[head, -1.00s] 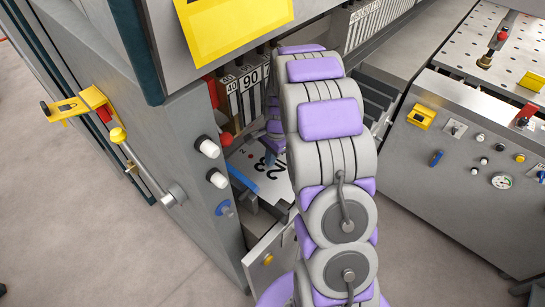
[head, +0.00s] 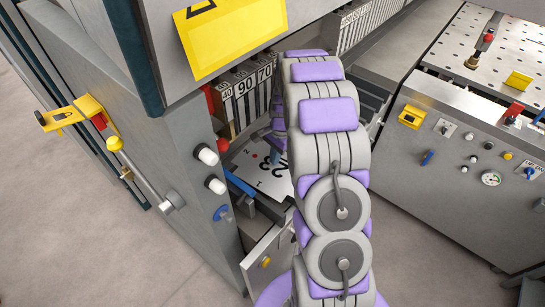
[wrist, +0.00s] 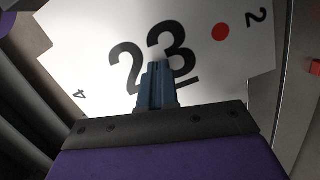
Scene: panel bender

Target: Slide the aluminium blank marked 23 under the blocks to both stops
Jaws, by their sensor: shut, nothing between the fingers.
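In the wrist view the blank (wrist: 100,75) fills the middle, with a large 23, a red dot and small corner numbers. My gripper (wrist: 157,78) is shut and empty, its blue fingertips over the lower edge of the 23; I cannot tell whether they touch the sheet. In the head view my gripper (head: 276,157) is mostly behind my arm. The stops cannot be made out clearly.
A blue bar (head: 239,184) lies by the near left edge of the bed. The grey side housing (head: 165,150) with knobs and a yellow-handled lever stands left. A perforated table (head: 475,50) and control panel (head: 460,165) stand right. A red part (wrist: 315,67) shows at the wrist view's right edge.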

